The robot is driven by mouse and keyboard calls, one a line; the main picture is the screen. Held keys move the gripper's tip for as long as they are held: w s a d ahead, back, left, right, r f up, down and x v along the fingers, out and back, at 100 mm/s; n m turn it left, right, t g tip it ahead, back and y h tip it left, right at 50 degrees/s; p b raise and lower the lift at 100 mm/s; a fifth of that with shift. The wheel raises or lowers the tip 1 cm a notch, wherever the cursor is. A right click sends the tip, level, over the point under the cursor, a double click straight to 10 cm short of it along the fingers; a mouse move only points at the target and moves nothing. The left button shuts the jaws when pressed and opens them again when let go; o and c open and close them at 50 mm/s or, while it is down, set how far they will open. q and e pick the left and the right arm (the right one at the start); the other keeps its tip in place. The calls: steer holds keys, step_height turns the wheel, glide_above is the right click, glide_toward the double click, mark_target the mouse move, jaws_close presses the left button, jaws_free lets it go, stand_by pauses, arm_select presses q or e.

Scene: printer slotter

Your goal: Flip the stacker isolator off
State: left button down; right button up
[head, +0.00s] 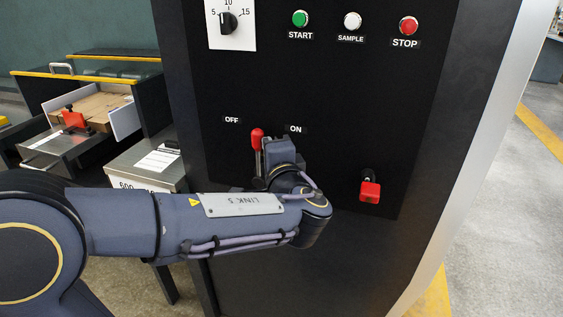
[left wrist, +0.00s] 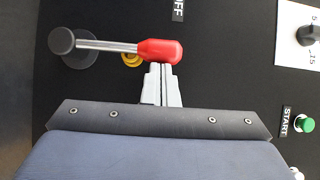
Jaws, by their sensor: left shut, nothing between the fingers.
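The isolator lever has a red grip (head: 257,139) standing about upright on the black panel, between the OFF label (head: 231,119) and the ON label (head: 295,129). In the left wrist view its red grip (left wrist: 160,51), metal rod (left wrist: 108,45) and dark pivot knob (left wrist: 62,40) show. My left gripper (left wrist: 161,72) is shut and empty, its fingertips right at the side of the red grip; I cannot tell whether they touch. In the head view the fingers are mostly hidden by my wrist, which is on the ON side of the lever. My right gripper is not in view.
A yellow round part (left wrist: 131,58) sits behind the lever. Above are a rotary dial (head: 229,22), the green START (head: 300,18), white SAMPLE (head: 352,20) and red STOP (head: 408,26) buttons. A red-handled part (head: 370,192) projects at the lower right. Trays with boxes stand left.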

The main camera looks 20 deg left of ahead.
mark_target(254, 141)
arm_select(q)
steer(key=a+n+b, duration=0.1)
steer(key=a+n+g+h, duration=0.1)
steer(key=a, duration=0.1)
steer(key=shift+r+b, duration=0.2)
steer(key=shift+b, duration=0.15)
steer(key=shift+w+a+n+g+h+b, duration=0.1)
steer(key=shift+a+n+g+h+b, duration=0.2)
steer(key=shift+a+n+h+b, duration=0.4)
steer(key=shift+w+a+n+g+h+b, duration=0.15)
steer(key=shift+a+n+g+h, duration=0.25)
steer(key=shift+a, duration=0.6)
steer(key=shift+s+a+f, duration=0.1)
steer(key=shift+s, duration=0.05)
